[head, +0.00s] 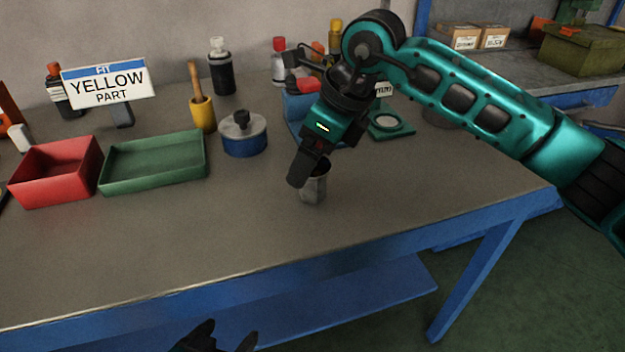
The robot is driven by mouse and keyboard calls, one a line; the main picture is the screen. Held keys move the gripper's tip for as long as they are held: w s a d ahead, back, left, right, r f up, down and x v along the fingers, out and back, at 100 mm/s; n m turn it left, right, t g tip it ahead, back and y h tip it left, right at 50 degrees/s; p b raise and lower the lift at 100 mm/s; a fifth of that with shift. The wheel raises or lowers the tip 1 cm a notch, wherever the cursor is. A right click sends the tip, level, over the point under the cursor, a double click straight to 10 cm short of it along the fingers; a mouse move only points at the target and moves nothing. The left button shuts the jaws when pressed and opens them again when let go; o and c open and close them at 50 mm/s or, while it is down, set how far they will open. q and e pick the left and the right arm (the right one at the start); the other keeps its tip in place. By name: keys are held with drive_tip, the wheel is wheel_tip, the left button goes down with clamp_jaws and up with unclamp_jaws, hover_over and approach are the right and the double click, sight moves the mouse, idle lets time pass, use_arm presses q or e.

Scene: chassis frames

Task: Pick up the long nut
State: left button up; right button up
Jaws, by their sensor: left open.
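The long nut (315,187) is a grey metal piece standing upright near the middle of the worktable (400,205). My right gripper (307,168) reaches down over it from the upper right. A dark finger hides the nut's upper left part. I cannot tell whether the fingers touch or grip it. My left gripper (229,335) shows at the bottom edge, in front of and below the table. Its two dark fingertips are apart and nothing shows between them.
A blue-based tin (244,145), a yellow pot (203,115) and bottles stand farther back. The table's front is clear; its blue edge (300,275) lies ahead of my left gripper.

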drive_tip(key=shift+x, duration=1.1)
drive_tip(key=shift+c, duration=0.5)
drive_tip(key=shift+r, duration=0.1)
drive_tip(key=c, duration=1.3)
